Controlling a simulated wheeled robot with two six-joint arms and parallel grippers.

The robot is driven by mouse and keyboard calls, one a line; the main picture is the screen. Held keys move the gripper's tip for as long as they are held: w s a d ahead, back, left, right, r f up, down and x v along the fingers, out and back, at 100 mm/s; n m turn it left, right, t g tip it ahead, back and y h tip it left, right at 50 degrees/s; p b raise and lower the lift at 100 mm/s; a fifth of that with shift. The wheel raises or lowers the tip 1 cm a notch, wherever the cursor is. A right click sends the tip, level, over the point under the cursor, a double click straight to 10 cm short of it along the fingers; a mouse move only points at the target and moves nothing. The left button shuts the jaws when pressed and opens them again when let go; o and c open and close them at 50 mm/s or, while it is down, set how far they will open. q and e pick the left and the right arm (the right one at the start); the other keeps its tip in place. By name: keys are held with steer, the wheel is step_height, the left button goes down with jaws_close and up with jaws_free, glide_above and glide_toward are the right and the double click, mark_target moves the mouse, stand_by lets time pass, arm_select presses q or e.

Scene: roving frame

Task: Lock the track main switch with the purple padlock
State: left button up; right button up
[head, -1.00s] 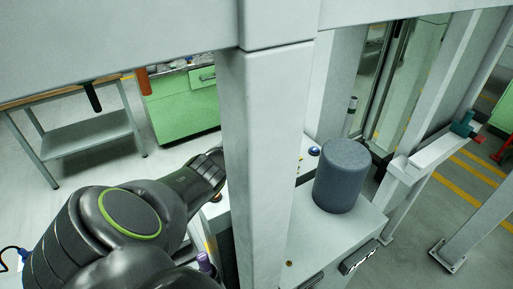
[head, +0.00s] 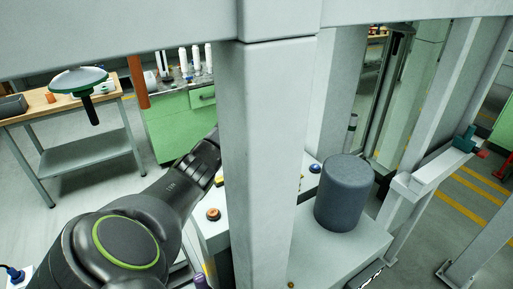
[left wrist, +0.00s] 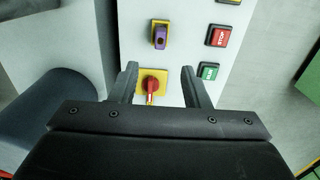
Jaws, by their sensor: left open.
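In the left wrist view, a red rotary switch (left wrist: 152,86) on a yellow plate shows between the fingertips of my left gripper (left wrist: 160,76), which is open and empty. Above it, a purple piece (left wrist: 160,38) sits on another yellow plate; I cannot tell whether it is the padlock or a switch handle. In the head view, my left arm reaches forward to the grey post, and its gripper is hidden behind it. A small purple object (head: 200,281) shows at the bottom edge, left of the post. My right gripper is in neither view.
A red STOP button (left wrist: 219,36) and a green button (left wrist: 208,71) lie right of the switches. A thick grey post (head: 262,160) stands close in front. A blue-grey cylinder (head: 344,193) stands on the light cabinet. A workbench (head: 65,107) is at the left.

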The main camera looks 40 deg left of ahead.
arm_select(q)
steer(key=shift+r+p, duration=0.3)
steer(key=shift+r, duration=1.25)
steer(key=shift+f, duration=0.1)
